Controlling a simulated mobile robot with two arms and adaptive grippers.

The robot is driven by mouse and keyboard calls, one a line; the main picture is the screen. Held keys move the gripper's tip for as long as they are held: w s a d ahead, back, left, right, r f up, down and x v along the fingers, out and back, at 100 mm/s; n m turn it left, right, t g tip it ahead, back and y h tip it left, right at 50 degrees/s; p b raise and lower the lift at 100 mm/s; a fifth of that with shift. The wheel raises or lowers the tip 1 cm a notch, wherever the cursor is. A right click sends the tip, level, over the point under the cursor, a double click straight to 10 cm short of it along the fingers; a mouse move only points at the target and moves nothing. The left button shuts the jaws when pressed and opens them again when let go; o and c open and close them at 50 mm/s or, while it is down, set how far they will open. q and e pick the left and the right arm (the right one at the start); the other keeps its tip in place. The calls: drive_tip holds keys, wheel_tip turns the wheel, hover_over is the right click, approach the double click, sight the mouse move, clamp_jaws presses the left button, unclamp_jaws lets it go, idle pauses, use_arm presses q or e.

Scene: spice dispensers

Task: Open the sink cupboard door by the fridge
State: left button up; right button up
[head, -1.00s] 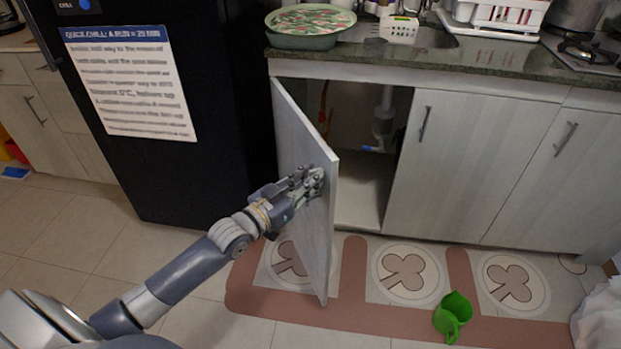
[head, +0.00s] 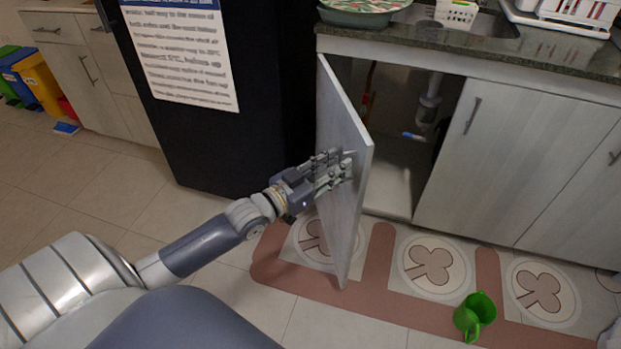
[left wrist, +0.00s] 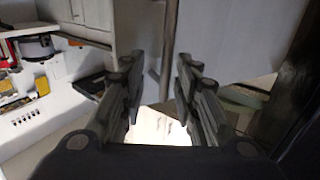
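The sink cupboard door (head: 345,190) by the fridge stands wide open, swung out from its hinge side next to the fridge. The cupboard interior (head: 395,165) shows pipes behind it. My left gripper (head: 335,170) is at the door's outer, fridge-facing side, near its free edge. In the left wrist view its fingers (left wrist: 157,95) are apart, with a pale door panel (left wrist: 235,40) ahead and a thin vertical bar or edge between them. I cannot tell whether they touch the door. The door's handle is not clear in the head view. My right gripper is not in view.
The black fridge (head: 235,130) with a paper notice stands left of the door. A closed cupboard door (head: 500,165) is to the right. A green mug (head: 474,316) lies on the brown patterned mat (head: 385,300). The tiled floor (head: 110,195) at left is clear.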

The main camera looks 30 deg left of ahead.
use_arm(q)
drive_tip(key=v, duration=0.8)
idle(0.4)
